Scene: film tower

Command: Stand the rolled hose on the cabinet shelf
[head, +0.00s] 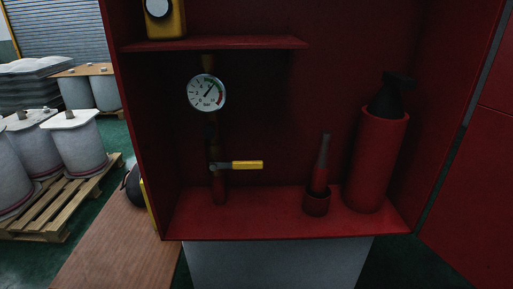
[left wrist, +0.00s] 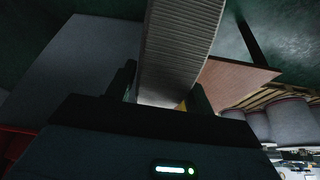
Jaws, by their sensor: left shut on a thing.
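The open red cabinet fills the middle of the head view. Its upper shelf (head: 240,44) spans the left part and carries a yellow device (head: 165,22) at the left. The cabinet floor (head: 265,205) holds other gear. In the left wrist view, the fingers of my left gripper (left wrist: 165,95) are shut on a light grey, ribbed band, which looks like the rolled hose (left wrist: 180,45). Only its edge shows, so its full shape is hidden. Neither gripper nor the hose can be made out in the head view. My right gripper is not in view.
Inside the cabinet are a round gauge (head: 206,93), a yellow-handled valve (head: 246,165), a nozzle (head: 320,175) and a fire extinguisher (head: 376,160). The upper shelf is clear right of the yellow device. White drums (head: 77,145) stand on a pallet (head: 60,208) at left.

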